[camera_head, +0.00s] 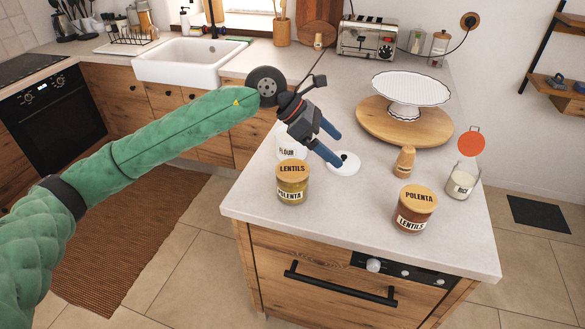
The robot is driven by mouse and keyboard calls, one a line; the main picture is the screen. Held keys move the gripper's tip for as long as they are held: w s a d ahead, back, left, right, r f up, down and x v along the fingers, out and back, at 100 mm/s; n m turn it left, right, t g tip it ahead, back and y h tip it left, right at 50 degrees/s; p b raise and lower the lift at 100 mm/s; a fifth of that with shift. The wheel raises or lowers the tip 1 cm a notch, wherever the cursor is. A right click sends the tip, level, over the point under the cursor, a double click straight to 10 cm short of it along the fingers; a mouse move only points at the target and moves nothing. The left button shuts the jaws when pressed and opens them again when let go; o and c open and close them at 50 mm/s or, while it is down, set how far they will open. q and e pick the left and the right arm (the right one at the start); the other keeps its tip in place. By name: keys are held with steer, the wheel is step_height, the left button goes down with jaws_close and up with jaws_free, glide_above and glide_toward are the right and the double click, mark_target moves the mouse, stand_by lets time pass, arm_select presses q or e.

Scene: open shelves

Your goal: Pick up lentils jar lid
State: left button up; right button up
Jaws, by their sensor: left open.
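A wooden lid lettered LENTILS (292,169) sits on a jar lettered POLENTA (291,193) at the front left of the counter. A wooden lid lettered POLENTA (418,196) sits on a jar lettered LENTILS (411,222) at the front right. Both jars stand upright. My left gripper (338,150) comes in from the left with its two blue fingers apart. My right gripper is out of view.
A white flour jar (285,150) stands behind the left jar, partly hidden. A wooden shaker (404,160) and a rice jar (460,182) with an orange lid (471,141) stand to the right. A cake stand (411,90) rests on a round board. The counter between the front jars is clear.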

mark_target(292, 169)
arm_select(q)
steer(key=w+a+f+y, duration=0.1)
steer(key=w+a+y, duration=0.1)
steer(key=a, duration=0.1)
steer(key=w+a+f+t+y, duration=0.1)
steer(key=w+a+y, duration=0.1)
steer(key=a, duration=0.2)
steer(key=w+a+y, duration=0.2)
steer(key=a, duration=0.2)
steer(key=shift+a+f+m+t+y, duration=0.1)
steer(key=shift+f+m+t+y, duration=0.2)
steer(key=shift+f+t, duration=0.1)
steer(key=shift+w+a+f+p, duration=0.15)
steer(key=shift+f+p, duration=0.05)
steer(key=shift+p, duration=0.2)
steer(key=shift+p+x, duration=0.35)
steer(key=shift+x, duration=0.7)
steer(key=p+x, duration=0.3)
steer(key=x, duration=0.1)
steer(key=shift+f, duration=0.55)
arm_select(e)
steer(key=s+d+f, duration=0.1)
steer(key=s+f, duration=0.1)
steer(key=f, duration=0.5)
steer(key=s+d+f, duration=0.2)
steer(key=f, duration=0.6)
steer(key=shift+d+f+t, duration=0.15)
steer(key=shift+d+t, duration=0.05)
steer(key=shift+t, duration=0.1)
